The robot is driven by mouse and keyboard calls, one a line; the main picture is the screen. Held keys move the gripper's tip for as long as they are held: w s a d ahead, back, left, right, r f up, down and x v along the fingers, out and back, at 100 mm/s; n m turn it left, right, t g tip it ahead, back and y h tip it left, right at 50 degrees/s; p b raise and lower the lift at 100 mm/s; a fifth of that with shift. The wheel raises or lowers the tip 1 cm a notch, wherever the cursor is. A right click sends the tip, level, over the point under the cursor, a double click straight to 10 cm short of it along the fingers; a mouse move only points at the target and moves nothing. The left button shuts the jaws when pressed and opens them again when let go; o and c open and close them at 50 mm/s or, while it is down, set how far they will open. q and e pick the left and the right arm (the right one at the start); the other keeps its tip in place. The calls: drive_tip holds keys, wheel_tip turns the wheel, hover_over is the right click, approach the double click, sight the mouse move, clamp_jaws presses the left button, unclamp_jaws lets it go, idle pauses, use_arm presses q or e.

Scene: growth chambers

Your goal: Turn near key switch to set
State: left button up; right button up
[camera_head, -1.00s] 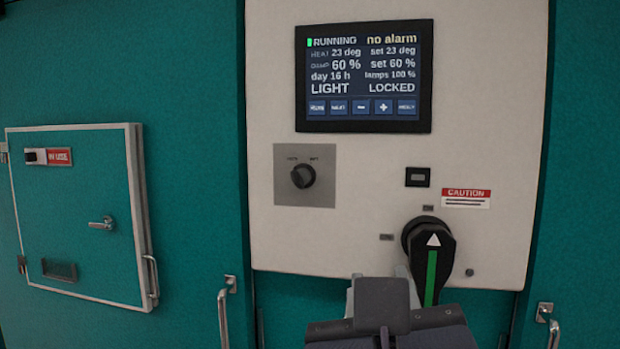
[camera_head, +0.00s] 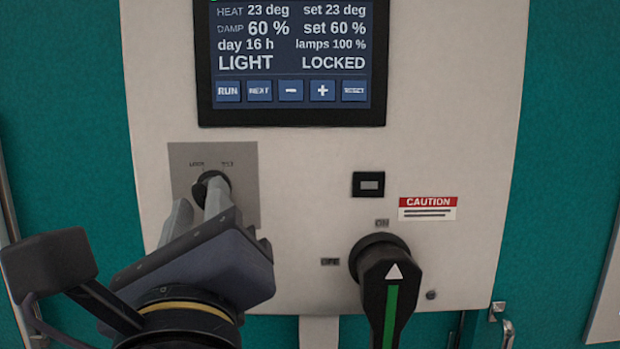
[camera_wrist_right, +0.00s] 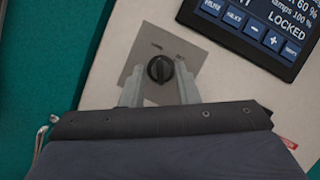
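The key switch is a round black knob (camera_head: 212,187) on a grey square plate (camera_head: 245,160) with two small labels above it, on the white panel. In the right wrist view the knob (camera_wrist_right: 160,70) sits beyond and between my two fingertips, its grip ridge close to upright in that view. My right gripper (camera_head: 198,212) is open, its fingers pointing at the knob from below and in front. It also shows in the right wrist view (camera_wrist_right: 159,92), with a gap between the fingers. Whether they touch the knob I cannot tell. My left gripper is not in view.
The screen (camera_head: 290,60) above reads LIGHT and LOCKED. A large black rotary handle (camera_head: 385,275) with a green stripe juts out at lower right, below a small black display (camera_head: 368,184) and a red-topped CAUTION label (camera_head: 427,208). Teal doors flank the panel.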

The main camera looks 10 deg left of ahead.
drive_tip(key=shift+x, duration=1.15)
clamp_jaws()
drive_tip(key=shift+f+m+t+h+b, duration=0.1)
drive_tip(key=shift+m+t+h+b, duration=0.15)
drive_tip(key=shift+m+h+b, duration=0.5)
drive_tip(key=shift+f+m+t+h+b, duration=0.15)
drive_tip(key=shift+m+t+b, duration=0.2)
drive_tip(key=shift+m, duration=0.8)
drive_tip(key=m, duration=0.2)
drive_tip(key=m+h+b, duration=0.1)
drive_tip(key=m, duration=0.1)
drive_tip(key=shift+t+h, duration=0.3)
drive_tip(key=m+h+b, duration=0.1)
drive_tip(key=m+h, duration=0.1)
drive_tip(key=m, duration=0.2)
drive_tip(key=shift+r+t, duration=0.1)
drive_tip(key=shift+t, duration=0.2)
drive_tip(key=shift+m+h, duration=1.5)
drive_tip(key=shift+m, duration=1.2)
